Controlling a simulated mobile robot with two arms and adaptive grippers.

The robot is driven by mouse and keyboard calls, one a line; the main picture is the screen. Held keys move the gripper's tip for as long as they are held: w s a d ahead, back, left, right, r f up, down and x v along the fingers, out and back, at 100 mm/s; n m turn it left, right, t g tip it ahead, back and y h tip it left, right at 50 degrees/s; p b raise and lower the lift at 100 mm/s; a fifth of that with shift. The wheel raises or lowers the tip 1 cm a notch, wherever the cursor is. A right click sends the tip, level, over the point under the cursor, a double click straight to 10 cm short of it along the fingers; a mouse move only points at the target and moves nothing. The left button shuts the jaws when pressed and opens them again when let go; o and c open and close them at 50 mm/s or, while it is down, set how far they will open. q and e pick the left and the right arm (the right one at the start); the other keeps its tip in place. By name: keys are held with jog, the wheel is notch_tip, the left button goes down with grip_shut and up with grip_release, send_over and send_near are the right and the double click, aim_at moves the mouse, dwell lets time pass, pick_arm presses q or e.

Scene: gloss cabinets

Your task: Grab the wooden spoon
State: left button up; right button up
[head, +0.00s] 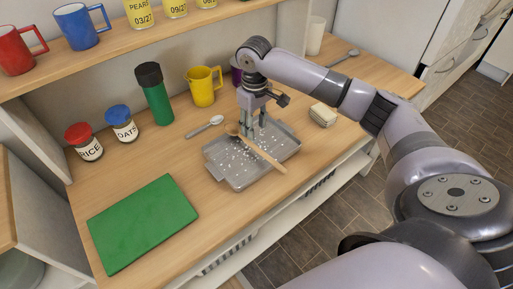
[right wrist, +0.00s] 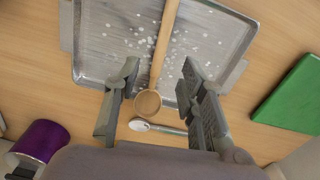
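The wooden spoon (head: 266,155) lies across a grey metal tray (head: 240,180) dotted with white bits. Its handle reaches over the tray's near edge and its round bowl is at the far side. My right gripper (head: 254,134) points down over the tray, close to the bowl end. In the right wrist view the gripper (right wrist: 158,78) is open, with one finger on each side of the spoon (right wrist: 165,38) near its neck, apart from it. Whether the fingertips reach the tray is unclear. My left gripper is out of view.
A metal spoon (head: 205,127) lies beside the tray. A yellow jug (head: 203,88), a green bottle (head: 156,96) and labelled jars (head: 84,143) stand behind. A green board (head: 142,223) lies at left, and a stack of pale blocks (head: 322,115) at right.

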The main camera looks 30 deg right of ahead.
aim_at(253, 144)
jog(key=f, duration=0.7)
jog(key=shift+w+a+f, duration=0.15)
jog(key=shift+w+f, duration=0.15)
jog(key=shift+w, duration=0.1)
grip_shut()
